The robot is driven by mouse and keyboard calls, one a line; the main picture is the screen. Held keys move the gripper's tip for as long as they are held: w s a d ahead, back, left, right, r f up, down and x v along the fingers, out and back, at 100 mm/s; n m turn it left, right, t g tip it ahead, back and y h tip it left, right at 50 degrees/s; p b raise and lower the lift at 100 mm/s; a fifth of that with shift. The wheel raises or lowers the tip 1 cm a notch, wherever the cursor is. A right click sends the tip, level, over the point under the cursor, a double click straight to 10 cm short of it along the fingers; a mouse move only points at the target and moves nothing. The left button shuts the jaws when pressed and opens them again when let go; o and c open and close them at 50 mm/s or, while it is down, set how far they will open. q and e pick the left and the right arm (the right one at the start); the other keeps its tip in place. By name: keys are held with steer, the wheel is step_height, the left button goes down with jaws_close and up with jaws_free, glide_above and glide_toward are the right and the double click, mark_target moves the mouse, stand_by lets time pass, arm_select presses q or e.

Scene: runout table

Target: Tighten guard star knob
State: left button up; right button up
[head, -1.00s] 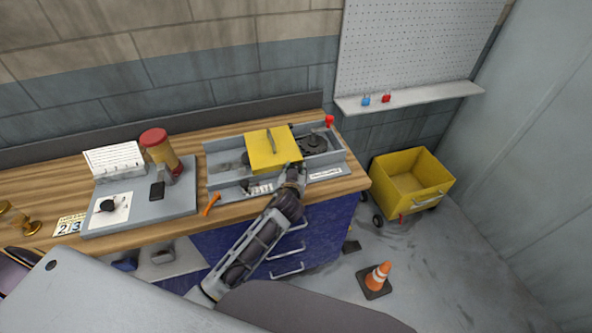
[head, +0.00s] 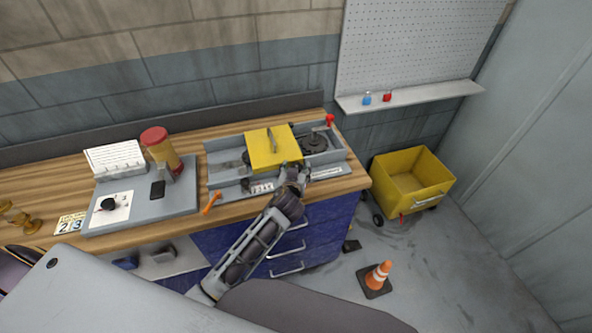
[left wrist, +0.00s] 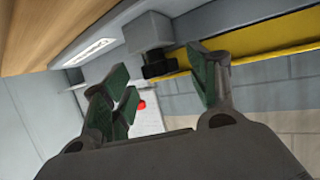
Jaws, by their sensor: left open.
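My left gripper (head: 294,176) is at the tray's front edge, by the guard's front right corner. In the left wrist view its green-padded fingers (left wrist: 164,90) are apart, with the knob beyond and between them, not gripped. My right gripper is not in view.
An orange-handled tool (head: 211,204) lies left of the tray's front. A grey plate (head: 142,212) with a black phone-like item and a red-lidded jar (head: 160,150) stands farther left. A yellow cart (head: 412,184) and traffic cone (head: 377,276) are on the floor at right.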

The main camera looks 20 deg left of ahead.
arm_select(q)
steer(key=v, duration=1.2)
stand_by(0.4)
steer(key=shift+w, duration=0.2)
